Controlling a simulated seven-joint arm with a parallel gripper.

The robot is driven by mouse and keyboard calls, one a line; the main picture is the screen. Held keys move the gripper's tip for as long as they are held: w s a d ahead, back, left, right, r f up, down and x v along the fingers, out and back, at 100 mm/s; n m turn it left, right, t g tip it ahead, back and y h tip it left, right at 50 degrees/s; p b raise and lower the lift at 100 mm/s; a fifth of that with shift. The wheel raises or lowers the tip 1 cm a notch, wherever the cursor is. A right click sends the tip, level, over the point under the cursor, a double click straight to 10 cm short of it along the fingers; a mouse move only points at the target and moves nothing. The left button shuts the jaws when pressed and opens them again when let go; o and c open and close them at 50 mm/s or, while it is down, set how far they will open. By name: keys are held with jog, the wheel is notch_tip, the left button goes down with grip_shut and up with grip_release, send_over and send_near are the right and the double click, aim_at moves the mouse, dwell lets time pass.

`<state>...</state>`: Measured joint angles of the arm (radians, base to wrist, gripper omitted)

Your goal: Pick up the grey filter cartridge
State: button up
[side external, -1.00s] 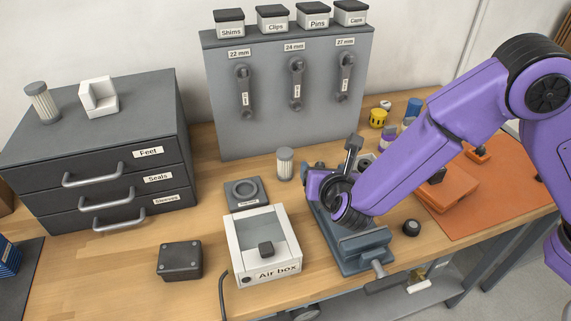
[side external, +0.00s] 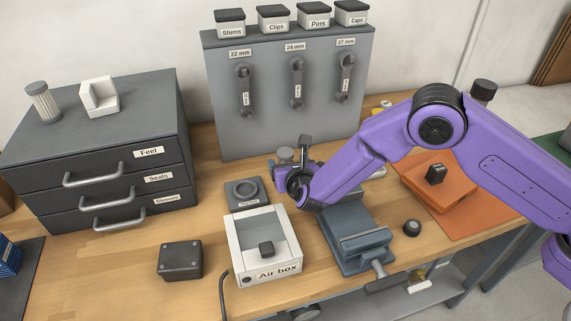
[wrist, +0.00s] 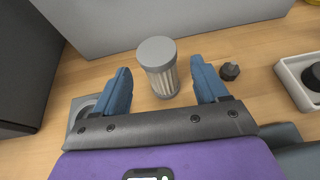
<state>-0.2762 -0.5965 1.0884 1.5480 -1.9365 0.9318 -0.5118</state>
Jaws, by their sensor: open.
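The grey filter cartridge (side external: 285,155) stands upright on the bench in front of the grey tool panel. It has a flat grey cap and a pale pleated body, and my gripper partly hides it in the side view. In the wrist view the cartridge (wrist: 159,68) stands between and just beyond my two blue fingertips. My gripper (wrist: 160,82) is open and empty, with a gap on both sides of the cartridge. In the side view my gripper (side external: 282,176) is low, close to the cartridge. A similar pleated cartridge (side external: 42,103) stands on the drawer cabinet.
A grey plate with a ring (side external: 240,194) lies left of my gripper, behind the Air box (side external: 290,270). A blue-grey vise (side external: 362,245) stands to the right. The tool panel (side external: 280,125) rises behind. A small dark fitting (wrist: 229,71) lies right of the cartridge.

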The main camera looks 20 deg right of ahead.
jog(key=shift+f+x, duration=0.15)
jog(key=shift+x, duration=1.3)
jog(key=shift+f+x, duration=0.15)
jog(key=shift+x, duration=1.3)
jog(key=shift+s, duration=0.1)
jog(key=c, duration=1.1)
